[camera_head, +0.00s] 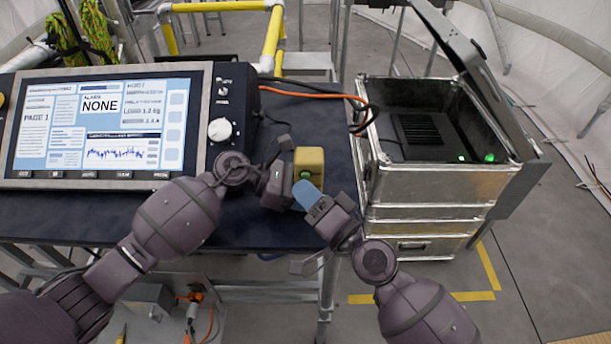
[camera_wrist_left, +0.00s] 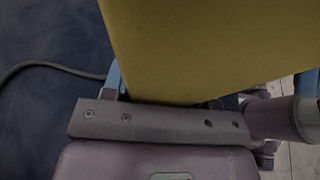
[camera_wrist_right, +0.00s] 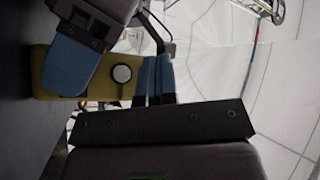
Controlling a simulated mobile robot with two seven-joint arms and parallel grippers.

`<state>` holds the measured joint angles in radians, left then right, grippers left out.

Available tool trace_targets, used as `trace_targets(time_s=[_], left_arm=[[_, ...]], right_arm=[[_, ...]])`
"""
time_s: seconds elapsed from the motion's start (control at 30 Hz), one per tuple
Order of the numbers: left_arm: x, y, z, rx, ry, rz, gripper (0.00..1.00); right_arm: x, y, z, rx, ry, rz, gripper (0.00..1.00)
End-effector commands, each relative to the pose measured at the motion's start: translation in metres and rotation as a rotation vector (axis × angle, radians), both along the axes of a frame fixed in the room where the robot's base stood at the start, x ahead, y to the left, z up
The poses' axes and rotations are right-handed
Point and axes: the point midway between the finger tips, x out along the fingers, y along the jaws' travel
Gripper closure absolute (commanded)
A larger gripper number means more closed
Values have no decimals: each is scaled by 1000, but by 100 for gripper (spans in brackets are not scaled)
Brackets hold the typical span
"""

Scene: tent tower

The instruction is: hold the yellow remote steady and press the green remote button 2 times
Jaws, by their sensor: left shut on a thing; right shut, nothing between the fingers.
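The yellow remote (camera_head: 309,160) is a block held above the right end of the dark table. My left gripper (camera_head: 283,180) is shut on it, and its blue fingers flank the yellow body in the left wrist view (camera_wrist_left: 175,45). The green button (camera_head: 304,174) shows on the remote's near face; in the right wrist view it is a pale disc with a dark rim (camera_wrist_right: 121,73). My right gripper (camera_head: 306,192) is shut and empty, its blue fingertips just in front of the remote, near the button. In the right wrist view these fingertips (camera_wrist_right: 156,72) appear beside the disc; I cannot tell contact.
A large monitor (camera_head: 100,125) with a white knob stands on the table (camera_head: 320,118) at left. An open metal case (camera_head: 430,185) with a raised lid stands right of the table. Orange and black cables run behind the remote. Yellow rails stand at the back.

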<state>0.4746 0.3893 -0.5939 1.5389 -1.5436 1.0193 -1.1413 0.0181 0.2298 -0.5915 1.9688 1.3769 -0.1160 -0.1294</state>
Motion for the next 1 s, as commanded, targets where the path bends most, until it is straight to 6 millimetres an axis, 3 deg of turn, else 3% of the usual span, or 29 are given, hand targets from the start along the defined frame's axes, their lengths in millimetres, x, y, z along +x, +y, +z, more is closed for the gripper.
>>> trace_targets(time_s=[0.6, 1.0], left_arm=[[0, 0, 0, 0, 0, 0, 81], [0, 0, 0, 0, 0, 0, 81]], right_arm=[[-13, 0, 0, 0, 1, 1, 100], [-44, 0, -1, 0, 2, 1, 100]])
